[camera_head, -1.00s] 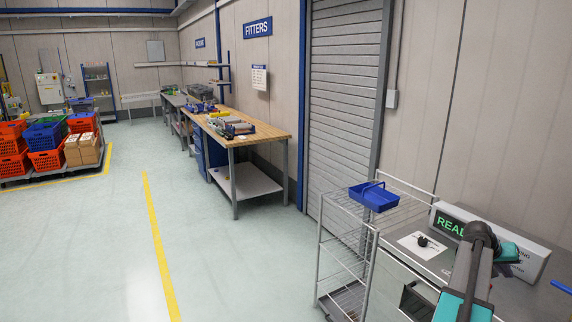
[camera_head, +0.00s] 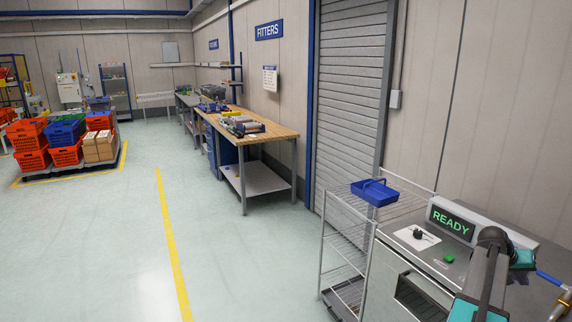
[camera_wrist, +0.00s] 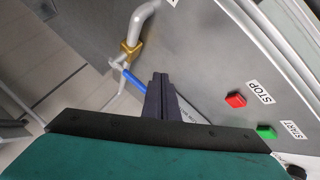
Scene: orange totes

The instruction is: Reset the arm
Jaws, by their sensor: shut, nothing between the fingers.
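My arm (camera_head: 480,280) stands at the lower right of the head view, bent at a dark elbow, in front of a grey machine (camera_head: 410,255). My gripper (camera_wrist: 160,90) shows in the wrist view as two dark fingers pressed together, with nothing between them. It is in front of the machine's grey panel, with a blue-handled pipe just to its left. I cannot tell whether it touches anything. In the head view the fingers are hidden or too small to tell.
The machine bears a lit READY sign (camera_head: 453,222) and a green button (camera_head: 449,259). The wrist view shows a red STOP button (camera_wrist: 235,100) and a green START button (camera_wrist: 266,132). A wire rack (camera_head: 345,245) with a blue basket (camera_head: 374,192) stands beside it. Open floor lies left.

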